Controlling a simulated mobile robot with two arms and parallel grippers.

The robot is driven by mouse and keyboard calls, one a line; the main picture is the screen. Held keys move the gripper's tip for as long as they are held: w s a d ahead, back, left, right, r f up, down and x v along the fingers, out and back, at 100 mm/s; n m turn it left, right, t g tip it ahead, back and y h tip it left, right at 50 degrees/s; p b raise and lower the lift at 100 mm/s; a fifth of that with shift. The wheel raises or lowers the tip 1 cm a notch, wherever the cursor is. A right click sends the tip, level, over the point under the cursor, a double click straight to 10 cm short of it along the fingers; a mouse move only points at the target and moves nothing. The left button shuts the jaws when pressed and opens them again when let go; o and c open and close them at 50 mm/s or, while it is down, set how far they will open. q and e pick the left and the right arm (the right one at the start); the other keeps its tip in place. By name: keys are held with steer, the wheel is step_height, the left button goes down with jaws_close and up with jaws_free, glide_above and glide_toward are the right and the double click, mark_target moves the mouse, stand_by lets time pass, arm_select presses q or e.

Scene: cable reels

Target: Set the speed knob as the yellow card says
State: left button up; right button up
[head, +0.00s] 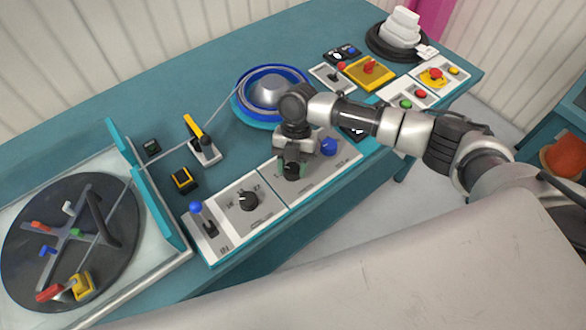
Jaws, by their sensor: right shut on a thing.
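My right gripper (293,155) comes in from the right and points down over the control panel (262,222) at the table's front edge. It is shut on a dark round knob (291,171) on the panel's middle plate; the gripper hides part of the knob and its scale. I cannot read which mark it points to. Another black knob (248,200) with printed numbers around it sits to the left. I cannot pick out a yellow card with readable writing. My left gripper is not in view.
A blue knob (329,147) is just right of the gripper. A blue reel (268,90) lies behind. A large dark reel disc (70,240) is at left. A yellow switch box (368,73) sits farther back.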

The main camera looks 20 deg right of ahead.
steer(key=shift+a+n+g+h+b, duration=0.1)
steer(key=shift+n+g+h+b, duration=0.45)
steer(key=shift+n, duration=1.35)
steer(key=shift+t, duration=0.25)
steer(key=o, duration=0.9)
steer(key=shift+h, duration=0.25)
steer(key=b+v, duration=0.2)
steer(key=v, duration=0.9)
steer(key=shift+s, duration=0.1)
